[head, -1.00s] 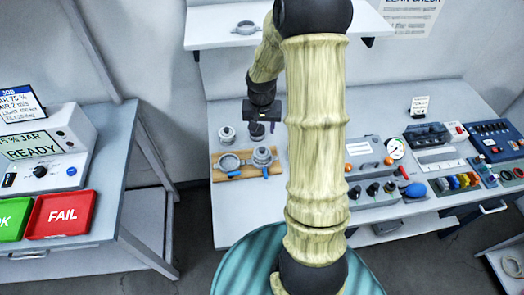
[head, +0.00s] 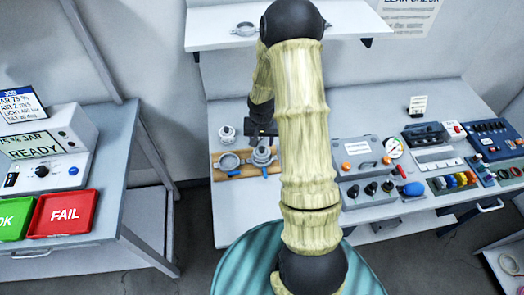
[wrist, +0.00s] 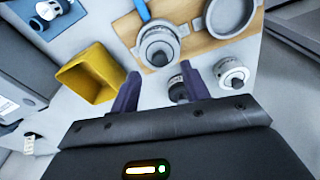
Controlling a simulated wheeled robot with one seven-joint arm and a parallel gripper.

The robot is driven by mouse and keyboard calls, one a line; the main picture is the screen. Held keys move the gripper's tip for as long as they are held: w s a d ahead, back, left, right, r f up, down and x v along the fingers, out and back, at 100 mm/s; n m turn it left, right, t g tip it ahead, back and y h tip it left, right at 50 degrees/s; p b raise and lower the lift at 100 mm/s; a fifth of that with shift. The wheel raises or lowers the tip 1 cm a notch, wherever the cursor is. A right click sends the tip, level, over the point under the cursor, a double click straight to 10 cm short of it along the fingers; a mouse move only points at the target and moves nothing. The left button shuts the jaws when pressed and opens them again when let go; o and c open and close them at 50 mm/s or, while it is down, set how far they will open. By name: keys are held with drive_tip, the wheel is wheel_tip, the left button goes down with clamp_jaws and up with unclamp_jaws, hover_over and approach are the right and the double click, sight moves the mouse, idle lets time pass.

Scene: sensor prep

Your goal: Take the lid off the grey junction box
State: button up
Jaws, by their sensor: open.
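A grey box (head: 362,148) with a dark handle and orange knobs on top stands on the bench, right of my arm in the head view. It looks closed, but I cannot tell for sure that it is the junction box. My gripper (wrist: 158,75) is open, with nothing between its fingers. It hangs over the bench near a wooden board (wrist: 187,48), left of the grey box. My arm hides part of the bench between them, and the head view does not show the fingertips clearly.
The board bears a clamped round fitting (wrist: 157,45) and an empty ring (wrist: 230,14). A small round part (wrist: 232,73) stands beside it. A yellow bin (wrist: 90,73) is near my left finger. A gauge (head: 393,147) and control panels fill the bench's right side.

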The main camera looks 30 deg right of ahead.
sight(262, 148)
drive_tip(key=shift+w+d+f+p, duration=0.15)
drive_tip(key=shift+f+p, duration=0.15)
drive_tip(key=shift+f, duration=0.8)
drive_tip(key=shift+w+f+p, duration=0.1)
drive_tip(key=shift+f+p, duration=0.15)
drive_tip(key=shift+f, duration=0.85)
clamp_jaws()
